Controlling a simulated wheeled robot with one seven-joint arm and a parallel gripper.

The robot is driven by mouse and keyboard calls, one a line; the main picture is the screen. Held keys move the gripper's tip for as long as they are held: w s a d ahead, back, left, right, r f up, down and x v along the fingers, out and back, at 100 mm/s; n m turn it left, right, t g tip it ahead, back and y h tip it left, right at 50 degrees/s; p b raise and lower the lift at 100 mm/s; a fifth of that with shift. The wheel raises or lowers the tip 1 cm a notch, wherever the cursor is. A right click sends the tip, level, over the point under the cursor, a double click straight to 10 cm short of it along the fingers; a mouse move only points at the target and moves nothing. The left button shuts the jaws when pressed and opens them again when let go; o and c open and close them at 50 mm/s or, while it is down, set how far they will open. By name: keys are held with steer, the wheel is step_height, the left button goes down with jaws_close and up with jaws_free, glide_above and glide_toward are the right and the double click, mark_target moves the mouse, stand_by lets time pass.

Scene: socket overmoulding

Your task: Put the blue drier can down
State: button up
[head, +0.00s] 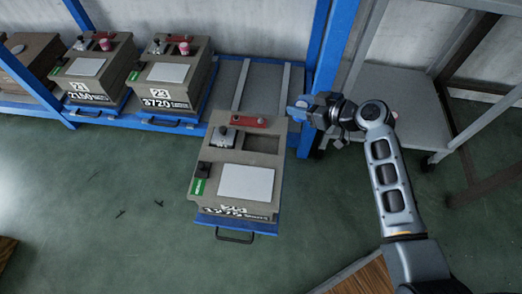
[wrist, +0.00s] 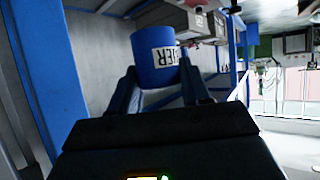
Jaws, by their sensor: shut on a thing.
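The blue drier can (wrist: 150,66) is a small cylinder with a white label in dark lettering. My gripper (wrist: 164,86) is shut on it, one finger on each side, and the can stands out beyond the fingertips. In the head view my gripper (head: 309,107) is beside the blue rack post, just right of the far right corner of a pulled-out beige mould block (head: 207,180). Only a small bluish part of the can (head: 297,104) shows there. The can looks held in the air; what is directly below it is not clear.
The block sits on a blue pull-out tray (head: 262,227) and carries a red piece (head: 248,121), a grey clamp-like part (head: 222,136) and a white sheet (head: 246,183). More blocks (head: 170,78) stand on the rack at left. A grey shelf cart (head: 455,128) is at right.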

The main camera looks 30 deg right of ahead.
steer(key=a+f, duration=0.2)
steer(key=a, duration=0.1)
steer(key=w+a+f+b, duration=0.1)
steer(key=a+f, duration=0.1)
steer(key=a, duration=0.2)
steer(key=w+a+f+b, duration=0.1)
steer(key=a+f, duration=0.2)
steer(key=a, duration=0.1)
steer(key=shift+w+f, duration=0.1)
steer(key=shift+w, duration=0.1)
steer(key=shift+a+f+b, duration=0.15)
steer(key=shift+f+b, duration=1)
steer(key=shift+f, duration=0.85)
steer(key=shift+f, duration=0.15)
steer(key=o, duration=1)
steer(key=shift+o, duration=0.4)
steer(key=shift+r, duration=0.25)
steer(key=p+v, duration=0.3)
steer(key=v, duration=0.9)
